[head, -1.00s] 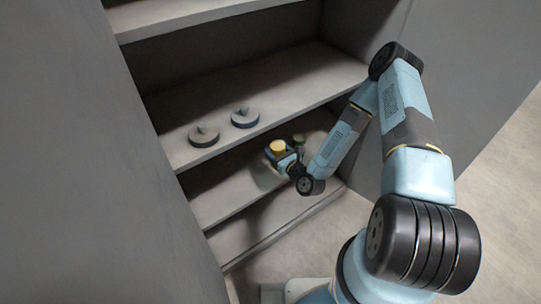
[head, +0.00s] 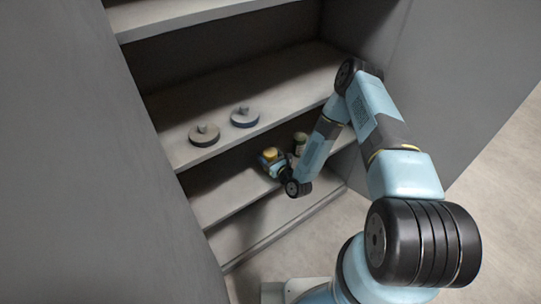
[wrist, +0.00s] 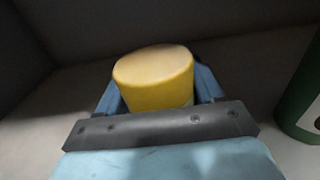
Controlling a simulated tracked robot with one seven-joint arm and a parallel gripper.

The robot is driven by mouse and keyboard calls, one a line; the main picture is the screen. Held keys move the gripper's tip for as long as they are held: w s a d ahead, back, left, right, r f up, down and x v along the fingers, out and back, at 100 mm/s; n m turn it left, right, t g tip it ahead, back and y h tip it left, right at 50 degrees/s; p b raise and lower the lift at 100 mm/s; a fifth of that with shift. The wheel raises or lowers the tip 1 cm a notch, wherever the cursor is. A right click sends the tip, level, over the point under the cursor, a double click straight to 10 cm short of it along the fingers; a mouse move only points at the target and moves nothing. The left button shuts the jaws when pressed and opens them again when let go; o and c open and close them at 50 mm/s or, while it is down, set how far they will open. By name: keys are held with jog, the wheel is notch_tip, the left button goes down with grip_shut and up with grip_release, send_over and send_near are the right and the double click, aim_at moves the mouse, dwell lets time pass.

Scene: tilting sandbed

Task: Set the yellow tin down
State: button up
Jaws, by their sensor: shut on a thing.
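The yellow tin (wrist: 155,82) is upright between the two fingers of my gripper (wrist: 158,92) in the wrist view. My gripper is shut on it. In the head view the yellow tin (head: 270,154) shows at the front of a middle shelf (head: 230,186), with my gripper (head: 271,160) around it. The bottom of the tin is hidden by my gripper, so I cannot tell whether it touches the shelf.
A green tin (head: 300,143) stands on the same shelf, right of my gripper; its side shows at the right edge of the wrist view (wrist: 305,100). Two round lidded things, one grey-brown (head: 204,135) and one blue-grey (head: 244,116), sit on the shelf above. The middle shelf's left part is clear.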

jog(key=o, duration=1.3)
jog(key=shift+s+d, duration=0.1)
jog(key=v, duration=1.2)
